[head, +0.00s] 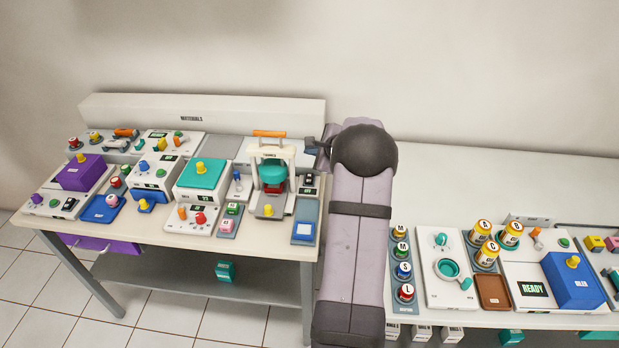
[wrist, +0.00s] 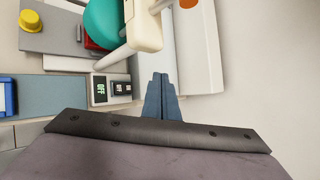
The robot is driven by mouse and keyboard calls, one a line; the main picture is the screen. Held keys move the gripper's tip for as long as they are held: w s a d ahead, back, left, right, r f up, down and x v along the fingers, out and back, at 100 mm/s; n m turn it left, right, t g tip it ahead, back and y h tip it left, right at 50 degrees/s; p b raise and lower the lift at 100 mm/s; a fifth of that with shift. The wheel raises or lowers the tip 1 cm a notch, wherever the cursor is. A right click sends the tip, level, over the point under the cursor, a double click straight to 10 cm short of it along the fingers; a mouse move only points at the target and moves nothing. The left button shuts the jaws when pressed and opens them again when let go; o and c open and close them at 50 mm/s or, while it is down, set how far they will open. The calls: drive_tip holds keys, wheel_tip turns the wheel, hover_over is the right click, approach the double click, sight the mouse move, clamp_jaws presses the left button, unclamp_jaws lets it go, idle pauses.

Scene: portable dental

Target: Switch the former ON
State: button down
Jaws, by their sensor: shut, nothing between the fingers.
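The former (head: 272,150) stands at the right end of the left bench, a cream frame with an orange handle, teal dome and red part. Its frame also shows in the wrist view (wrist: 143,27). A small switch box (head: 308,183) sits at its right. In the wrist view the box (wrist: 112,90) has a display with green lettering, apparently OFF, and small dark controls beside it. My gripper (wrist: 160,77) is shut and empty, just right of the box in that view, apparently apart from it.
A blue-grey tray (head: 306,222) lies in front of the box. The bench's raised back panel (head: 200,108) runs behind. A teal-lidded unit (head: 203,175) stands left of the former. The right bench (head: 450,170) carries jars and a blue-boxed unit.

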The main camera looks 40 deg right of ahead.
drive_tip(key=shift+f, duration=0.1)
idle(0.3)
drive_tip(key=b, duration=0.3)
hover_over(312, 179)
drive_tip(key=f, duration=0.6)
drive_tip(key=shift+s+a+f, duration=0.15)
drive_tip(key=shift+a+f, duration=0.1)
drive_tip(key=shift+f, duration=0.05)
drive_tip(key=shift+d+f+b, duration=0.15)
drive_tip(key=shift+f+b, duration=0.8)
drive_tip(key=shift+b, duration=0.15)
drive_tip(key=shift+f, duration=0.15)
idle(0.7)
drive_tip(key=shift+w+f+b, duration=0.2)
drive_tip(key=shift+f+b, duration=0.05)
drive_tip(key=shift+b, duration=0.35)
drive_tip(key=shift+d+f+b, duration=0.1)
drive_tip(key=shift+f+b, duration=0.3)
idle(0.5)
drive_tip(key=shift+r, duration=0.15)
drive_tip(key=shift+r+p, duration=0.35)
drive_tip(key=shift+r, duration=0.4)
drive_tip(key=shift+r, duration=0.1)
